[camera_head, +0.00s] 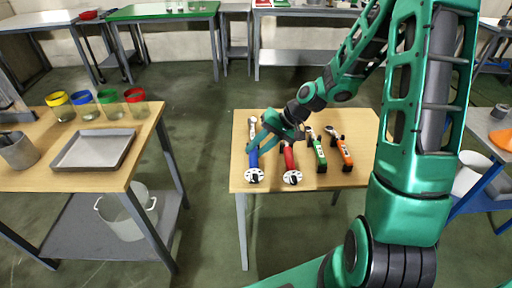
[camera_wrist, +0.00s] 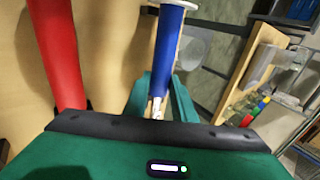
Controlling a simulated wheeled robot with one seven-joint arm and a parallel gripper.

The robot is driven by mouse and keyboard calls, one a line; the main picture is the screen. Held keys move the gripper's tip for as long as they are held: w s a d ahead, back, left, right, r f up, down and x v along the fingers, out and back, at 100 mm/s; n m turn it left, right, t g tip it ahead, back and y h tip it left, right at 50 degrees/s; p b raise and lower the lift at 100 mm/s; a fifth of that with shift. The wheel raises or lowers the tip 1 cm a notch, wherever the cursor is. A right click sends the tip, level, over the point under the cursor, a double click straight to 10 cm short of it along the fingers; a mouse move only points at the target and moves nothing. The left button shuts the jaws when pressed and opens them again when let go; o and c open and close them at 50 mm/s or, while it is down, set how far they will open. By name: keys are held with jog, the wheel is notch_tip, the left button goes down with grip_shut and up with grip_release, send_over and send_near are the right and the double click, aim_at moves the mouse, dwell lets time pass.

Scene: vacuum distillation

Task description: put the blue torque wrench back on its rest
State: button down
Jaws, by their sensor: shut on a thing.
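The blue torque wrench (camera_head: 253,159) is at the left side of the small wooden table, its round white end toward the near edge. My gripper (camera_head: 259,139) is over it from the right. In the wrist view the blue handle (camera_wrist: 168,48) runs between the two green fingers (camera_wrist: 159,98), which are shut on the wrench's metal shaft. A red wrench (camera_head: 289,160) lies just right of the blue one, and its red handle (camera_wrist: 57,50) is also in the wrist view. I cannot make out the wrench's rest or whether the wrench is touching the table.
A green-handled tool (camera_head: 319,153) and an orange-handled tool (camera_head: 344,152) lie further right on the small table (camera_head: 365,125). A left bench (camera_head: 50,184) holds a metal tray (camera_head: 95,149) and several colour-rimmed jars. Floor is open between bench and table.

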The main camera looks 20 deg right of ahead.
jog(key=shift+f, duration=0.55)
jog(key=c, duration=1.4)
grip_release()
jog(key=v, duration=1.1)
jog(key=s+d+r+m+g+h, duration=0.1)
jog(key=s+d+r+h, duration=0.1)
jog(key=s, duration=0.7)
jog(key=s+d+r+g+h, duration=0.1)
jog(key=s+d, duration=0.4)
jog(key=s, duration=0.5)
jog(key=s+d+r+m+g+h, duration=0.1)
jog(key=s+d+r+h, duration=0.2)
jog(key=s, duration=0.6)
jog(key=shift+s+d+r+m+h, duration=0.15)
jog(key=shift+d+r+m+h, duration=0.2)
jog(key=shift+d+r, duration=0.2)
